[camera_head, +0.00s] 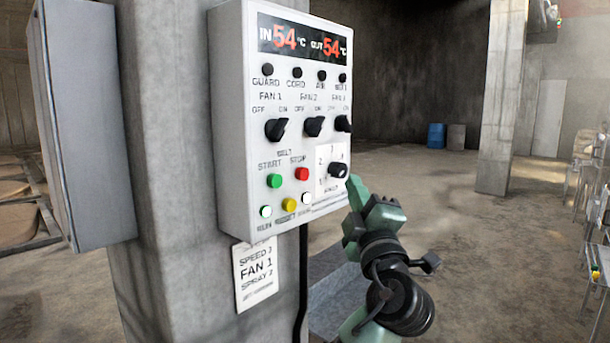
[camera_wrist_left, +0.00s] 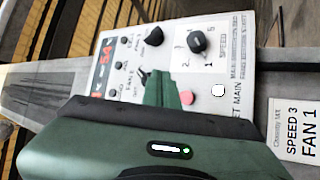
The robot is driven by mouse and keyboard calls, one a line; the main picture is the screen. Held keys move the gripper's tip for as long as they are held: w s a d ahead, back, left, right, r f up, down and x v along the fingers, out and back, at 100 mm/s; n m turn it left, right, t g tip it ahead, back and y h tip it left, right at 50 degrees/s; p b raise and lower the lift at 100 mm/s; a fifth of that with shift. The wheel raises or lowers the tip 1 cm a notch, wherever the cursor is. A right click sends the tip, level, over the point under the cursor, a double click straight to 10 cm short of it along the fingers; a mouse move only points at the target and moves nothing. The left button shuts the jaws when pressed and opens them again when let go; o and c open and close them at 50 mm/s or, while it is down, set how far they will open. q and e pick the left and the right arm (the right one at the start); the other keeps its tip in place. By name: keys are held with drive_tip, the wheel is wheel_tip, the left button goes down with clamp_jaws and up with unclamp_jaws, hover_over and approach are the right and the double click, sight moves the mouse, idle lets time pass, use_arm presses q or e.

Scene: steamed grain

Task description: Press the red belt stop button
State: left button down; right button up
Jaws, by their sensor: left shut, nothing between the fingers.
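The red stop button (camera_head: 301,174) is on the lower half of a white control panel (camera_head: 228,110), right of the green start button (camera_head: 274,181). My left gripper (camera_head: 355,205) is shut and empty, in front of the panel's lower right edge, apart from the red button in the head view. In the left wrist view the panel appears turned sideways. I cannot tell the gap in depth. My right gripper is not in view.
The panel is on a concrete pillar (camera_head: 180,150). A speed knob (camera_head: 338,170), fan switches (camera_head: 276,129) and a yellow button (camera_head: 289,204) surround the red button. A paper note (camera_head: 255,275) hangs below. Open floor lies to the right.

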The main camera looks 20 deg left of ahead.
sight(302, 174)
use_arm(q)
drive_tip(key=w+a+p, duration=0.3)
drive_tip(key=a, duration=0.5)
drive_tip(key=shift+a+p, duration=0.15)
drive_tip(key=shift+p, duration=0.25)
idle(1.5)
drive_tip(key=shift+f, duration=0.1)
idle(0.4)
